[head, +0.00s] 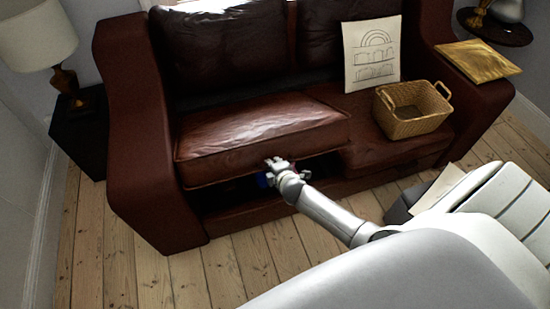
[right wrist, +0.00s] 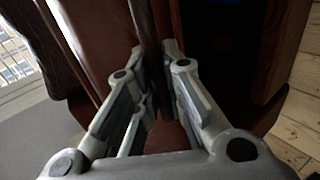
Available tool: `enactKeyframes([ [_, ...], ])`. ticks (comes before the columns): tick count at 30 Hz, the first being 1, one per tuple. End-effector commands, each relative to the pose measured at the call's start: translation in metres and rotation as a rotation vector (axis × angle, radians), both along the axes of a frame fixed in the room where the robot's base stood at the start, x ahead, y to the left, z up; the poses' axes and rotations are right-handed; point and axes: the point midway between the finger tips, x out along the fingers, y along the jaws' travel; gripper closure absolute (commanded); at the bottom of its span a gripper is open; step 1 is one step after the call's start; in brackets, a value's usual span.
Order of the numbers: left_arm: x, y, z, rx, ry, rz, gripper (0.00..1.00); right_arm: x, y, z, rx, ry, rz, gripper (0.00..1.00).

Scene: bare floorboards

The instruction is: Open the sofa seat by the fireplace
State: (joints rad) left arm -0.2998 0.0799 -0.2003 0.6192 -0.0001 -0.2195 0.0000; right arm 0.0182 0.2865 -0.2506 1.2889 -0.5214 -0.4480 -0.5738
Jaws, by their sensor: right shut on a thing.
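The brown leather sofa (head: 130,130) stands against the wall. Its left seat (head: 250,130) is raised at the front, with a dark gap beneath it. My right gripper (head: 276,165) is at the front edge of this seat, shut on it. In the right wrist view its fingers (right wrist: 155,75) are on either side of the seat's dark edge (right wrist: 146,25). Something blue (head: 262,180) shows in the gap, partly hidden by the gripper. My left gripper is not in view. No fireplace shows.
A wicker basket (head: 412,112) sits on the right seat, with a drawing sheet (head: 371,55) leaning behind it. A gold flat item (head: 478,59) lies on the right armrest. A lamp (head: 38,35) stands on a dark side table (head: 80,135). Bare floorboards (head: 140,270) lie in front.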

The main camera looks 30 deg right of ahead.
Motion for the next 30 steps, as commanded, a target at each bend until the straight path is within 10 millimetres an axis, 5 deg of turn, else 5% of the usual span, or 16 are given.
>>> enactKeyframes([
  [1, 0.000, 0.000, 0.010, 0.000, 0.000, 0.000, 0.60, 0.006, 0.003, 0.015, 0.004, -0.012, 0.008, 1.00],
  [30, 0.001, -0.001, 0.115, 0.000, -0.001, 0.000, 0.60, 0.069, -0.013, 0.148, 0.000, -0.007, 0.008, 1.00],
])
